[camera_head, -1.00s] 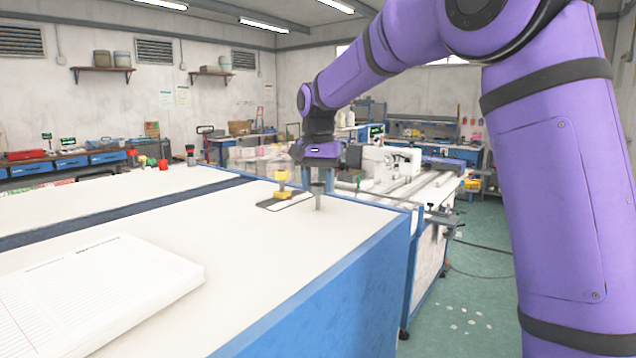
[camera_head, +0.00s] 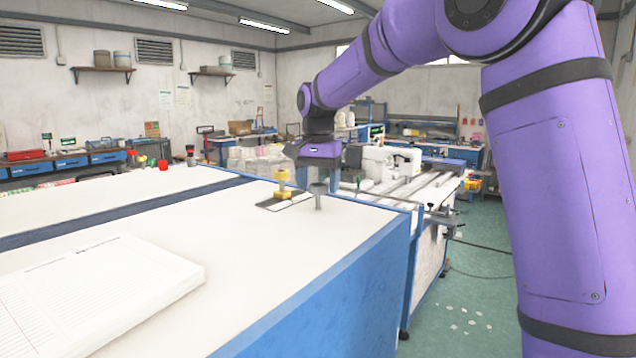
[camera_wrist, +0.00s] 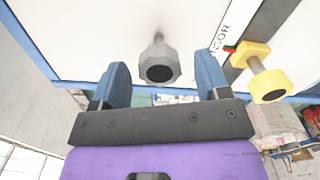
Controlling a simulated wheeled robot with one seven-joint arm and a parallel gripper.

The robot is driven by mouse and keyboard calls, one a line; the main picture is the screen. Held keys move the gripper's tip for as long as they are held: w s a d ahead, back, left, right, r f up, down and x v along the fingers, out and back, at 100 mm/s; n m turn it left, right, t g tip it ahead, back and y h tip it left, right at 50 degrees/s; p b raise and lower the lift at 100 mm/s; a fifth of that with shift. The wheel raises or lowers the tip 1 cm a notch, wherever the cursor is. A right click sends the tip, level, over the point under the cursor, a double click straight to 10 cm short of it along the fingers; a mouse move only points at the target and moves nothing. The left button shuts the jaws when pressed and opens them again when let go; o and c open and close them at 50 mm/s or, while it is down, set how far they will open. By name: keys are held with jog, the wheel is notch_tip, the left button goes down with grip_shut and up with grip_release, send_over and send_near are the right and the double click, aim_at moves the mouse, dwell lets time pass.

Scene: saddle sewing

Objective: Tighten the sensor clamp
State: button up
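A grey knob with a faceted head on a stem (camera_head: 319,195) stands on the white bench top near its far right corner; it also shows in the wrist view (camera_wrist: 159,66). A yellow knob on a yellow base (camera_head: 282,184) stands just left of it, beside a dark-edged label plate (camera_head: 268,206). In the wrist view the yellow knob (camera_wrist: 268,84) is at the right, by lettering that reads "NSOR". My gripper (camera_wrist: 160,78) is open, its two blue fingers apart on either side of the grey knob in that view. No finger visibly touches it. Which knob belongs to the sensor clamp is not clear.
A thick lined notebook (camera_head: 95,295) lies at the near left of the white bench top (camera_head: 260,265). A white sewing machine (camera_head: 385,160) on a railed table stands beyond the bench. The green floor to the right is mostly open, with a cable on it.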

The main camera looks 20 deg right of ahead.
aim_at(318, 184)
notch_tip(318, 184, up, 11)
dwell(0.7)
jog(key=shift+f, duration=0.15)
jog(key=s+d+n+t, duration=0.1)
jog(key=s+d+n, duration=0.1)
jog(key=s, duration=0.7)
jog(key=s+d+n+t, duration=0.2)
jog(key=s+d, duration=0.1)
jog(key=s, duration=0.6)
jog(key=s+d+f+n+t, duration=0.1)
jog(key=s+f+n, duration=0.1)
jog(key=s+f, duration=0.3)
jog(key=s+d+f+n+t, duration=0.1)
jog(key=s+f, duration=0.5)
jog(key=s, duration=0.7)
jog(key=shift+f+n, duration=0.25)
jog(key=shift+n, duration=0.15)
